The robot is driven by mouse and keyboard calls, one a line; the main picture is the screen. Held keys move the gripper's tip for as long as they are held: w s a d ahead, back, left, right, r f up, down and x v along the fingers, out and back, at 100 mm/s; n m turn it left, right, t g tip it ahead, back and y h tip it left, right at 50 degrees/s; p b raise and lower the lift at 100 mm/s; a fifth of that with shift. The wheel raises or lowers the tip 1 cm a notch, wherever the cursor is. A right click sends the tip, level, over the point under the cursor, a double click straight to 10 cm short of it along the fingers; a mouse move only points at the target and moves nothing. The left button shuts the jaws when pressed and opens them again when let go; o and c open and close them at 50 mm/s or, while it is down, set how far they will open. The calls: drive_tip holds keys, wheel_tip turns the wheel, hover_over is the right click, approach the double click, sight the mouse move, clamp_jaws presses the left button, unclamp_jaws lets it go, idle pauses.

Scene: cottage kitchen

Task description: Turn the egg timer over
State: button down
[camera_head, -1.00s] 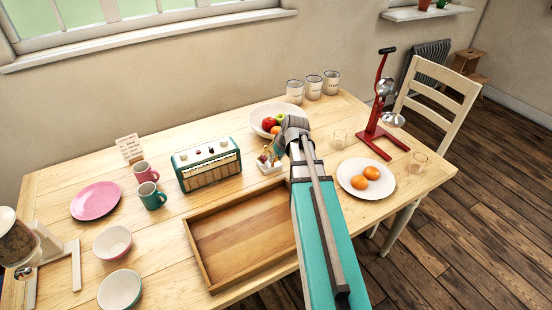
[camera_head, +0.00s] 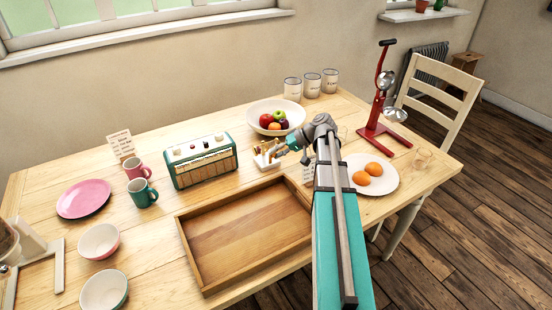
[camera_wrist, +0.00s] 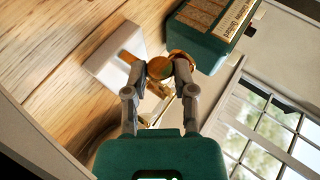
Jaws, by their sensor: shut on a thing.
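The egg timer (camera_wrist: 160,68) shows in the wrist view as round orange-brown ends with thin brass-coloured parts below. My gripper (camera_wrist: 158,80) is shut on it, with a finger at each side. The fingers and wrist hide part of it. In the head view my gripper (camera_head: 281,152) reaches in from the right, beside a small white block-like stand (camera_head: 266,161) with brass-coloured parts above it. The white block (camera_wrist: 108,62) lies just left of the held timer in the wrist view. I cannot tell whether the timer touches it.
A teal radio (camera_head: 203,161) stands close on the left. A fruit bowl (camera_head: 262,128) is behind, and a wooden tray (camera_head: 240,235) lies in front. A plate with oranges (camera_head: 385,184) and a red juicer (camera_head: 378,110) are to the right. A small card (camera_head: 307,174) stands by my arm.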

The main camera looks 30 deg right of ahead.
drive_tip(key=shift+y, duration=0.3)
drive_tip(key=shift+c, duration=2.2)
unclamp_jaws()
drive_tip(key=shift+r+h+p, duration=0.15)
drive_tip(key=shift+h+p, duration=0.35)
drive_tip(key=shift+p, duration=0.05)
